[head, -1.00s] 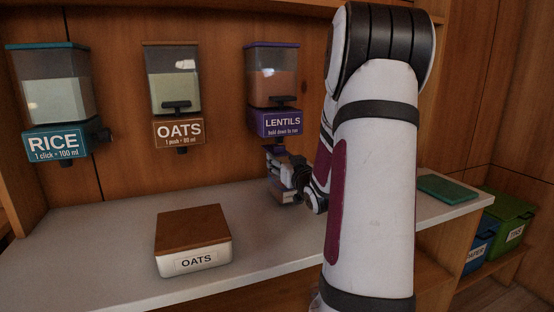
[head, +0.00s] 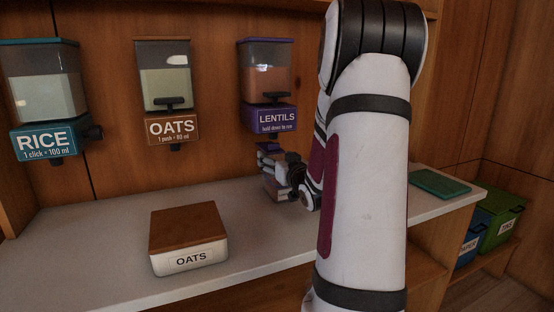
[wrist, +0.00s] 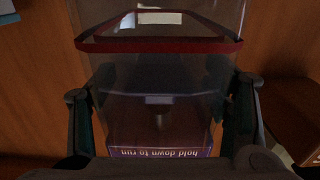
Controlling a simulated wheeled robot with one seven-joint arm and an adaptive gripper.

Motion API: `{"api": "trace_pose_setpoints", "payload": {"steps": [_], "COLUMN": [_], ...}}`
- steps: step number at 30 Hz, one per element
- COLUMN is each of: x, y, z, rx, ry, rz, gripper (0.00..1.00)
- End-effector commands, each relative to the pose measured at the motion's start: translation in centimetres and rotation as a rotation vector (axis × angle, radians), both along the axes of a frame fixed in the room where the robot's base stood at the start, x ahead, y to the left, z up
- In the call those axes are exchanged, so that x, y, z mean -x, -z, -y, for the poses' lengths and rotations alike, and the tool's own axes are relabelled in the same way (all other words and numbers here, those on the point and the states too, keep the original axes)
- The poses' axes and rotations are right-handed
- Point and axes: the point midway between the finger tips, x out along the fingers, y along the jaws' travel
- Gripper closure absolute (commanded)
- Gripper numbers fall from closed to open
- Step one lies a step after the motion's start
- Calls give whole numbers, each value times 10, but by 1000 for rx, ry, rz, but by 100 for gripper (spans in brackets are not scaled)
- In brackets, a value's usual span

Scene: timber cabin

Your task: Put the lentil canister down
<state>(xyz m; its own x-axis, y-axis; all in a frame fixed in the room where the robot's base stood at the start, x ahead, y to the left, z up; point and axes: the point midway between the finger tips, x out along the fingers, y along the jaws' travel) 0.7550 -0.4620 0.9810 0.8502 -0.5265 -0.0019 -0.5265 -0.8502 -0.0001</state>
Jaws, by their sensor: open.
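The lentil canister shows in the wrist view as a clear container with a red rim (wrist: 160,45), between the two dark fingers of my gripper (wrist: 160,108). The fingers are apart, one on each side of it; I cannot tell whether they touch it. In the head view my gripper (head: 268,162) is low below the lentils dispenser (head: 268,85), near the back of the counter. A small part of the canister (head: 273,189) shows there under the fingers, apparently at the counter top. Its base contact is unclear, and my arm hides the area to the right.
The pale counter (head: 100,235) holds a white oats box with a wooden lid (head: 190,240). Rice (head: 45,95) and oats (head: 168,90) dispensers hang on the wall. A green mat (head: 440,184) lies at the right end. Blue (head: 468,250) and green (head: 500,225) bins stand beyond.

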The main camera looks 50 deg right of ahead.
Motion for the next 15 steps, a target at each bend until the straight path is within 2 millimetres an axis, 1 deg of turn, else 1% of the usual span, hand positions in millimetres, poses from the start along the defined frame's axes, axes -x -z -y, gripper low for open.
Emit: {"api": "trace_pose_setpoints", "payload": {"steps": [5, 12, 15], "x": [21, 64, 80], "y": [-2, -2, -2], "z": [-12, -39, -48], "rx": [0, 0, 0], "ry": [2, 3, 3], "rz": [-1, -1, 0], "gripper": [30, 30, 30]}}
